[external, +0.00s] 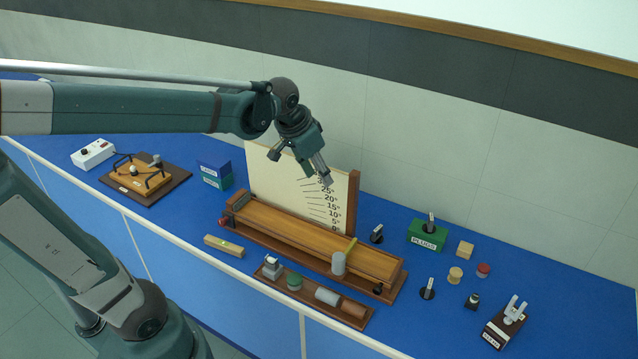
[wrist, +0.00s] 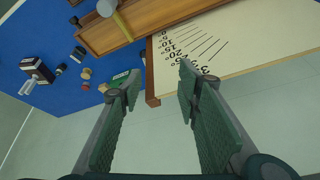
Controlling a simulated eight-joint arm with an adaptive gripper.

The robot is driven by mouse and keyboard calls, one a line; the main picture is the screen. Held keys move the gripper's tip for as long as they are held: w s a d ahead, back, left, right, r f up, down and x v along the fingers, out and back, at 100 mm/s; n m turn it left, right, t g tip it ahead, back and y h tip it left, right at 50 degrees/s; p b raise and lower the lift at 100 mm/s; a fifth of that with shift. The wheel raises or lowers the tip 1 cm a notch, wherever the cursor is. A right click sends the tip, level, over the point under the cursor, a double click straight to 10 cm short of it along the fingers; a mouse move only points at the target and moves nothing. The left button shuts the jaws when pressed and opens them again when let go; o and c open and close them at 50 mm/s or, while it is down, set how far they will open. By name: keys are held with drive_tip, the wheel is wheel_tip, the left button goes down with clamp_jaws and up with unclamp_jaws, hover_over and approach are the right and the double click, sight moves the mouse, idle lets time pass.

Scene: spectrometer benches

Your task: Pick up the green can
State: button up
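The green can (external: 294,281) is a short green cylinder on a low brown wooden tray (external: 360,323) at the front of the blue bench. My gripper (external: 300,168) is high above the bench, in front of the angle board, well above and behind the can. In the wrist view my gripper (wrist: 157,85) is open, with nothing between its fingers.
A yellow-brown block (external: 224,246) lies left of the tray. A green PLUGS box (external: 427,236) and small parts stand at the right.

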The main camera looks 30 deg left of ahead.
drive_tip(key=w+d+f+m+g, duration=0.1)
drive_tip(key=w+d+f+m, duration=0.15)
drive_tip(key=d, duration=0.45)
drive_tip(key=w+d+f+m+g, duration=0.1)
drive_tip(key=w+d, duration=0.3)
drive_tip(key=d, duration=0.2)
drive_tip(key=m+g+y, duration=0.1)
drive_tip(key=m+g, duration=0.2)
drive_tip(key=m, duration=0.4)
hover_over(476, 296)
drive_tip(key=f, duration=2.2)
drive_tip(key=shift+w+a, duration=0.2)
drive_tip(key=shift+s+d+f, duration=0.15)
drive_tip(key=shift+d+f, duration=0.05)
drive_tip(key=shift+d, duration=0.05)
drive_tip(key=shift+f, duration=0.1)
drive_tip(key=shift+f, duration=1.2)
drive_tip(key=shift+f, duration=0.1)
